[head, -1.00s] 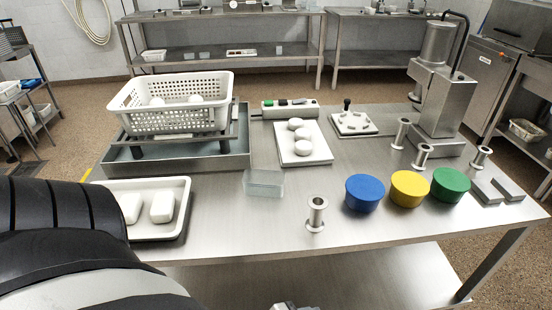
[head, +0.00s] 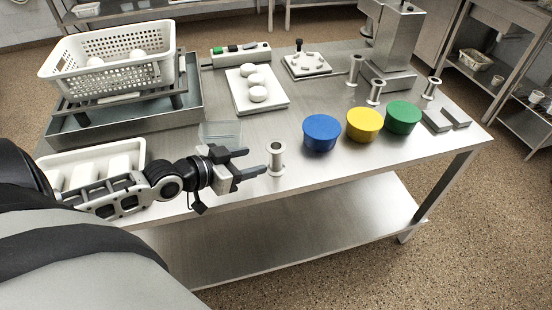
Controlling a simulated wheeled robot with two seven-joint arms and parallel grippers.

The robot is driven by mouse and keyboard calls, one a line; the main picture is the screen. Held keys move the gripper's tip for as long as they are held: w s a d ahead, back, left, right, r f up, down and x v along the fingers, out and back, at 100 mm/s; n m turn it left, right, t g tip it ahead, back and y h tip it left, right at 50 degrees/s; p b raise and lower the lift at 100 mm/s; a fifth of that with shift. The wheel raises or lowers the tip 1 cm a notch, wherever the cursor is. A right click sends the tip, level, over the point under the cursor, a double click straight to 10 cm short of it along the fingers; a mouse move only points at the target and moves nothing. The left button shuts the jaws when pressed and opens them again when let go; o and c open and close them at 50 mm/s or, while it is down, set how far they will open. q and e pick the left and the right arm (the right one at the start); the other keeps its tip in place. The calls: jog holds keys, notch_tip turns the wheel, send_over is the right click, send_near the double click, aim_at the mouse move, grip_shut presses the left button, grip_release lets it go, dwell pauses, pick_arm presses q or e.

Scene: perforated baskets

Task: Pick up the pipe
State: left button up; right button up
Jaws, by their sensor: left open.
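A short metal pipe (head: 277,159) with a flange at each end stands upright near the front edge of the steel table, in the middle of the head view. My left gripper (head: 256,161) reaches in from the left, just left of the pipe. Its two dark fingers are open and empty, pointing towards the pipe. The lower fingertip appears very near the pipe; I cannot tell whether it touches. My right gripper is out of view. Several similar flanged pipes stand farther back, such as one (head: 376,92) near the metal column.
Blue (head: 321,133), yellow (head: 364,125) and green (head: 403,118) round tubs stand to the right. A clear box (head: 220,133) is behind my gripper. A white tray (head: 140,150) lies left, partly behind my arm. A perforated white basket (head: 112,75) stands at back left. Bare table lies between pipe and blue tub.

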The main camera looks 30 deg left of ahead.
aim_at(272, 156)
pick_arm(q)
jog(key=x, duration=0.5)
jog(key=shift+w+d+f, duration=0.1)
jog(key=shift+w+f, duration=0.05)
jog(key=shift+w, duration=0.1)
jog(key=shift+r+x, duration=0.15)
jog(key=shift+x, duration=1.2)
jog(key=shift+r+x, duration=0.1)
jog(key=shift+x, duration=1.2)
jog(key=shift+w, duration=0.15)
jog(key=c, duration=1.2)
